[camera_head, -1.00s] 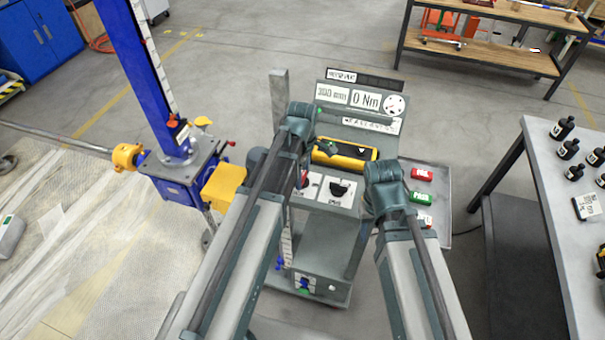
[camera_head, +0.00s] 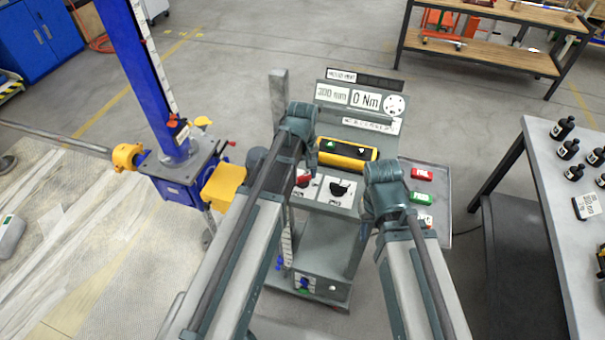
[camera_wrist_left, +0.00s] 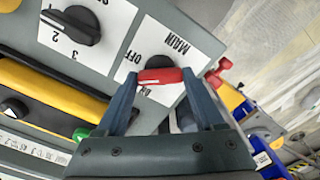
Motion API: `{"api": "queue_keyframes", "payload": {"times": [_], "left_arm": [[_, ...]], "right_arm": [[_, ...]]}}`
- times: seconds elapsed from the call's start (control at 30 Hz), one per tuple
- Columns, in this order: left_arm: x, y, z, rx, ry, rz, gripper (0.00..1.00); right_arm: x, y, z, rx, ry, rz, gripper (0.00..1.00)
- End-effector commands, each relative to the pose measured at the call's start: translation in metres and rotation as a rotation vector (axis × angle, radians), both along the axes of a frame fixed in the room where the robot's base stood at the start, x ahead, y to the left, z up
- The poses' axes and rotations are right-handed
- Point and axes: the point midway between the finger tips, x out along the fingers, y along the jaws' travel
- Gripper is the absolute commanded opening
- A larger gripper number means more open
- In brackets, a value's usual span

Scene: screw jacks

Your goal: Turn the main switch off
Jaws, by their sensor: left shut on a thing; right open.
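The main switch has a red handle (camera_wrist_left: 160,76) on a white plate marked MAIN and OFF (camera_wrist_left: 158,48), seen in the left wrist view. My left gripper (camera_wrist_left: 160,84) is shut on this red handle, with one finger on each side. In the head view the red switch (camera_head: 302,181) shows at the left of the console panel, partly covered by my left gripper (camera_head: 308,170). My right gripper (camera_head: 368,216) is open, mostly hidden under its own wrist, in front of the console's right side, and seems to hold nothing.
A black selector knob (camera_head: 339,190) sits right of the main switch. Above is a yellow bar with buttons (camera_head: 347,154). A side tray (camera_head: 437,180) holds red and green blocks. A blue screw jack (camera_head: 180,155) stands left; a bench with bottles (camera_head: 545,170) stands right.

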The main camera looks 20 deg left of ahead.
Motion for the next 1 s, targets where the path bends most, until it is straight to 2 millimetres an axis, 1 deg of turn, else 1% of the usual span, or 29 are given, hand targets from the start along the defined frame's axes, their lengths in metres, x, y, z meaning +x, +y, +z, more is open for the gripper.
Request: {"api": "queue_keyframes", "payload": {"times": [0.2,0.5,0.73,1.0], "left_arm": [[0.0001,-0.0001,-0.0001,0.000,0.000,-0.205,0.14],[0.0001,-0.0001,-0.0001,0.000,0.000,-0.449,0.14],[0.0000,0.0000,-0.0001,0.000,0.000,-0.579,0.14],[0.0000,0.0000,-0.0001,0.000,0.000,-0.654,0.14]], "right_arm": [[0.0000,0.0000,-0.0001,0.000,0.000,0.000,0.50],[0.0000,0.0000,-0.0001,0.000,0.000,0.000,0.50],[0.0000,0.0000,-0.0001,0.000,0.000,0.000,0.50],[0.0000,0.0000,0.0000,0.000,0.000,0.000,0.50]]}}
